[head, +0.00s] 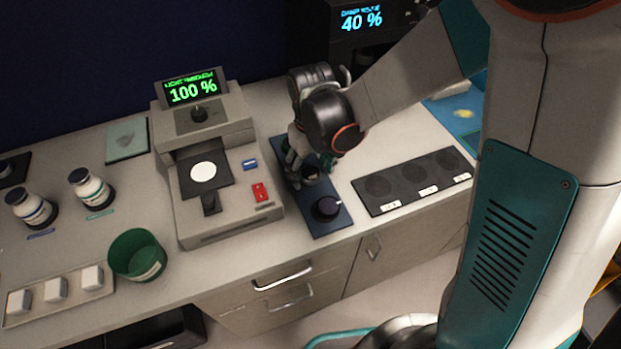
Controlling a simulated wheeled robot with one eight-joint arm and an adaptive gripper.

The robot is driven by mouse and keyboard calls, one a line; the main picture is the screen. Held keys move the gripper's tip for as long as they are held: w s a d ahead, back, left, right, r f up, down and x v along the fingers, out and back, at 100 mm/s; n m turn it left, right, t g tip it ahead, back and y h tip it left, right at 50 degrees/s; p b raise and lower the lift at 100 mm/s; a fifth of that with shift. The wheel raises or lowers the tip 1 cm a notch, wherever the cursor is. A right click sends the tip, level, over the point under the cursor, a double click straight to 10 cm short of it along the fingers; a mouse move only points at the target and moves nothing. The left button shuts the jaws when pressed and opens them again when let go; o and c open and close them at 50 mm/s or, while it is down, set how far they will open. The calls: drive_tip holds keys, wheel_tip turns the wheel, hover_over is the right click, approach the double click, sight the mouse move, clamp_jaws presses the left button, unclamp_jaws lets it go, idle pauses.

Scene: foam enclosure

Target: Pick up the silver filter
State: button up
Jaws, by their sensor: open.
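My gripper (308,168) points down over a dark blue mat (318,222) on the counter, with its fingers low and apart. A small dark round piece with a lighter rim (311,175) sits on the mat between or just below the fingers. It is partly hidden by them, and I cannot tell whether it is the silver filter or whether the fingers touch it. A second dark round piece with a bluish-purple top (326,208) sits nearer the mat's front end, apart from my gripper. No clearly silver filter shows.
A beige device (230,215) with a green "100 %" display stands left of the mat. A black three-place tray (413,181) lies to the right. Two white bottles (90,188), a green cup (137,255) and a tray of white blocks (58,290) are further left. A black machine (362,35) stands behind.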

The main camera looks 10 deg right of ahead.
drive_tip(key=c, duration=1.1)
drive_tip(key=shift+c, duration=0.2)
drive_tip(key=shift+r, duration=0.15)
